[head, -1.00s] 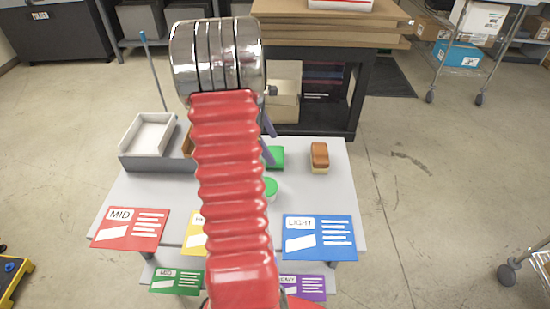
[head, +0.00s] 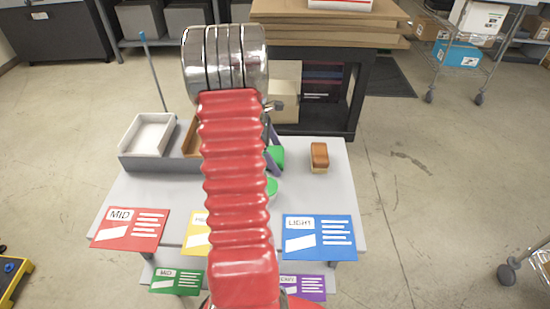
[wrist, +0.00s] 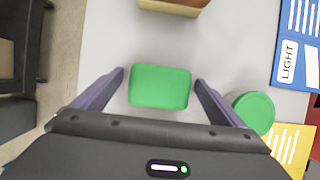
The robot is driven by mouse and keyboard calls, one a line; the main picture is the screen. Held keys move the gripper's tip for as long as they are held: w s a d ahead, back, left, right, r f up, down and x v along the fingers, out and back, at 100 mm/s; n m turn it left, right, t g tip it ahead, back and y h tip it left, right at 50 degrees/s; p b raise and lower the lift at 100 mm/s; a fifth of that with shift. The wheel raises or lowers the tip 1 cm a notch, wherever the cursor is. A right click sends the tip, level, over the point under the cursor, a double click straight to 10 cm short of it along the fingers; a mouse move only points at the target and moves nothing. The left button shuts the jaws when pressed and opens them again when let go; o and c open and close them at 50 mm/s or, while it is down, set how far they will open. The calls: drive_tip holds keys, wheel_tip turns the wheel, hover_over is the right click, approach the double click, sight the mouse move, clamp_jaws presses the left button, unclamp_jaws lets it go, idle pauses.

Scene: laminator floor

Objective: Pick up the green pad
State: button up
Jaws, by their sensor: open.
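The green pad (wrist: 160,87) lies on the light grey table, and in the wrist view it sits between the two spread fingers of my gripper (wrist: 160,82). The fingers stand apart from its left and right sides, and my gripper is open and empty. In the head view the pad (head: 277,157) is partly hidden behind my red arm and a finger of my gripper (head: 271,150). How high the fingers are above the table I cannot tell.
A round green-topped item (wrist: 253,112) stands close to the right finger. A brown and yellow block (head: 319,158) lies right of the pad. A grey tray (head: 148,134) is at the table's left. Coloured cards, including a blue LIGHT card (head: 319,238), line the front edge.

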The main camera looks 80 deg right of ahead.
drive_tip(key=shift+c, duration=0.2)
drive_tip(key=c, duration=1.1)
